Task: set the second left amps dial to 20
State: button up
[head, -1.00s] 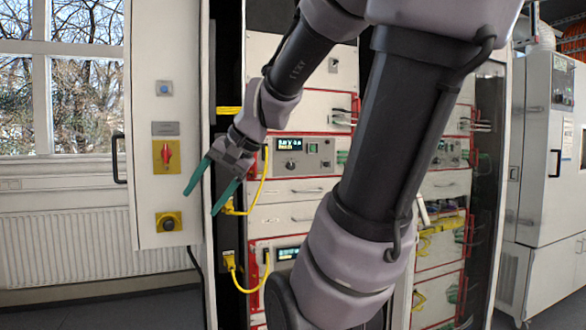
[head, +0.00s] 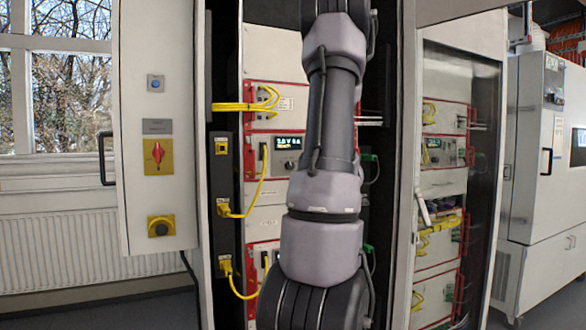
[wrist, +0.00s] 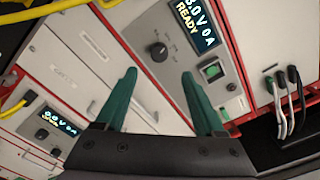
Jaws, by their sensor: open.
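My gripper (wrist: 159,73) is open and empty in the wrist view, its two green fingers spread apart and pointing toward a grey instrument panel. A round black dial (wrist: 159,52) shows between and just beyond the fingertips, beside a lit display (wrist: 196,25) reading about "3.0 V 0 A READY". Its setting is too small to read. A second dial (wrist: 41,134) with its own lit display (wrist: 60,121) shows at lower left. In the head view, a display (head: 287,143) and dial (head: 290,166) show left of my arm, which hides my gripper and much of the rack.
A green rocker switch (wrist: 212,70) sits close to the right finger. Black and white cables (wrist: 287,95) hang at right. Yellow cables (head: 259,190) run along the rack's left side.

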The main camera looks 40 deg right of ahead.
jog(key=x, duration=0.8)
jog(key=shift+w, duration=0.4)
grip_shut()
